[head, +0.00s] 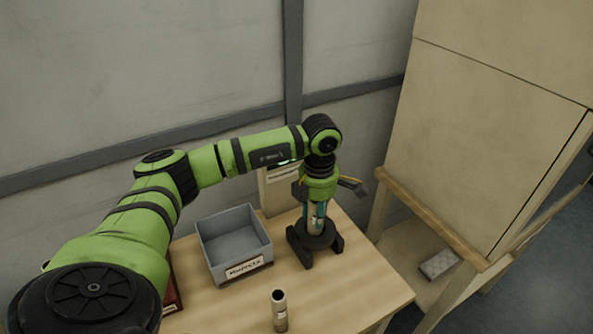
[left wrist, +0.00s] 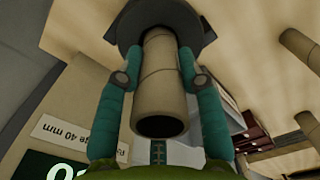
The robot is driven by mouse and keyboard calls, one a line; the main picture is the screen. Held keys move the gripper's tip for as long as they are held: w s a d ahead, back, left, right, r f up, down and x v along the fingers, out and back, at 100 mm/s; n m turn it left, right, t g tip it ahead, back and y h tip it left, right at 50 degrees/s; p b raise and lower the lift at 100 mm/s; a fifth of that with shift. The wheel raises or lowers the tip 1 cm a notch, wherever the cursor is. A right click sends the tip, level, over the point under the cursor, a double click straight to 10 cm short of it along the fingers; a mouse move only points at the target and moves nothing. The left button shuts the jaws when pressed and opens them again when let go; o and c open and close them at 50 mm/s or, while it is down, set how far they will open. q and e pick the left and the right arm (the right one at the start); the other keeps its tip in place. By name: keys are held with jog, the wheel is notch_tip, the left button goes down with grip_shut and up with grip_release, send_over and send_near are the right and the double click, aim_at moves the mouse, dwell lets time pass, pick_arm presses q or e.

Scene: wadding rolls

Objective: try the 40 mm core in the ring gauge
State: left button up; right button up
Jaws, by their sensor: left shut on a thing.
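My left gripper (head: 314,214) is above the black ring gauge (head: 304,256) on the wooden table, its fingers pointing down. Its teal fingers are shut on a tan cardboard core (left wrist: 160,88), one on each side in the left wrist view. The core is a hollow tube and looks roughly upright. Its far end lines up with the dark ring of the gauge (left wrist: 193,22) in that view. I cannot tell whether the end is inside the ring or just above it. A label (left wrist: 80,140) reading 40 mm stands beside the gauge. My right gripper is out of view.
A grey labelled bin (head: 240,262) stands left of the gauge. Another core (head: 280,318) stands upright near the front. A dark red box (head: 173,290) is partly hidden by my arm. The table's right front is clear. A wooden cabinet (head: 490,120) stands at right.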

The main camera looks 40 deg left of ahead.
pick_arm(q)
jog(key=o, duration=1.2)
notch_tip(320, 180, up, 12)
jog(key=shift+s, duration=0.1)
